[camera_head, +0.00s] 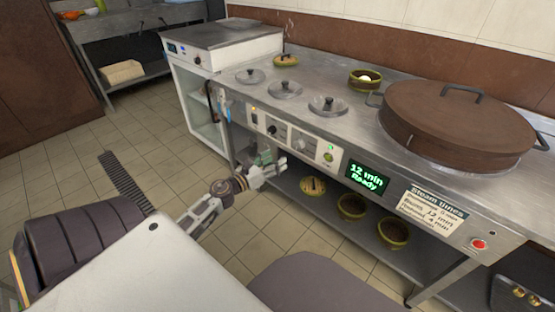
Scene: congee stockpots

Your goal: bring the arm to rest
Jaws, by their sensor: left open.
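My left arm comes in from the lower left of the head view. My left gripper (272,168) is at the front of the steel counter, below the edge of its control panel. It is open, and I see nothing held in it. It is small in the picture, so I cannot tell whether it touches the panel. My right gripper does not show.
The steel counter (310,75) carries several small lids, a green bowl (364,80) with something white inside, and a large brown lidded pot (455,118). Bowls stand on the shelf below. A glass-fronted cabinet (200,100) stands left. The tiled floor (130,135) at left is clear.

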